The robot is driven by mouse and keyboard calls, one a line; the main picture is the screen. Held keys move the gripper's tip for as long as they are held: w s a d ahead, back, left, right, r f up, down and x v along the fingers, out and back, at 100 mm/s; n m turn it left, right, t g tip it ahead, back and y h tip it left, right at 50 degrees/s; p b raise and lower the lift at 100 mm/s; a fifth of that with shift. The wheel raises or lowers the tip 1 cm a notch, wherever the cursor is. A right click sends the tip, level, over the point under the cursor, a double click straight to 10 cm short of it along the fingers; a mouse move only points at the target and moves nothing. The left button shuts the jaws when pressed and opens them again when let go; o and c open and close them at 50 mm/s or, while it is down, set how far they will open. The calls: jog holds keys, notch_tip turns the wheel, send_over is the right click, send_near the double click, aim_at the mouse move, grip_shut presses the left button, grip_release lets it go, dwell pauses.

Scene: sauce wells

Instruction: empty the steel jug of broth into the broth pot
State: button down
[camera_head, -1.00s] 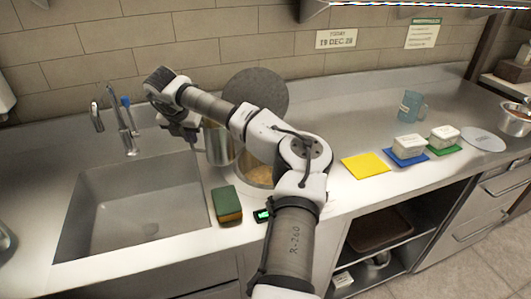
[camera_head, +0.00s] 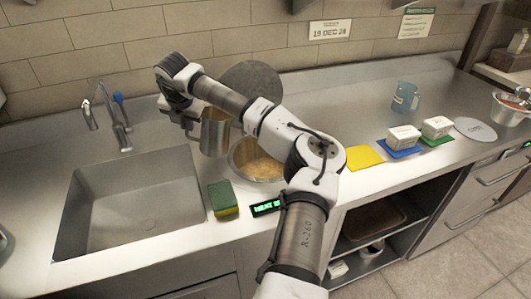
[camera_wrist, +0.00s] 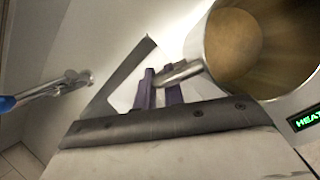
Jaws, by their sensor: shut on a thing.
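The steel jug (camera_head: 215,133) is held roughly upright in the head view, just left of the broth pot (camera_head: 233,158), partly over its left edge. The pot is a round well in the counter with tan broth (camera_head: 262,168) in it; my arm covers its right part. In the wrist view my gripper (camera_wrist: 160,88) is shut on the jug's handle (camera_wrist: 182,73). The jug's open mouth (camera_wrist: 285,75) faces this camera, and tan-brown broth (camera_wrist: 232,42) shows inside. In the head view my gripper (camera_head: 190,122) is small and dark.
A sink (camera_head: 130,210) with a tap (camera_head: 120,130) lies left. A green-yellow sponge (camera_head: 223,200) and lit display (camera_head: 266,207) stand before the pot. A dark round disc (camera_head: 252,88) stands behind. A yellow mat (camera_head: 363,157), white tubs (camera_head: 404,137) and a blue jug (camera_head: 405,98) are right.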

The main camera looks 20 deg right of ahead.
jog(key=shift+s+d+r+t+y, duration=0.15)
jog(key=shift+d+r+y, duration=0.15)
jog(key=shift+d+y, duration=0.15)
jog(key=shift+s+d+r+t+y, duration=0.15)
jog(key=shift+d+r+y, duration=0.1)
jog(key=shift+d+y, duration=0.2)
jog(key=shift+s+d+r+m+y+p, duration=0.15)
jog(key=shift+d+r+y+p, duration=0.2)
jog(key=shift+r, duration=0.2)
jog(key=shift+d+r+m+y+p, duration=0.15)
jog(key=shift+d+r+y+p, duration=0.2)
jog(key=shift+r, duration=0.15)
jog(key=d+y, duration=0.1)
jog(key=s+d+m+t+y+b, duration=0.1)
jog(key=d+y, duration=0.1)
jog(key=d+t+y, duration=0.1)
jog(key=d+y, duration=0.1)
jog(key=shift+s+r+b, duration=0.2)
jog(key=shift+r+b, duration=0.1)
jog(key=shift+r, duration=0.1)
jog(key=shift+d+t, duration=0.1)
jog(key=shift+t, duration=0.2)
jog(key=shift+s+d+f+m+y+b, duration=0.1)
jog(key=shift+d+f+m+y+b, duration=0.3)
jog(key=shift+b, duration=0.35)
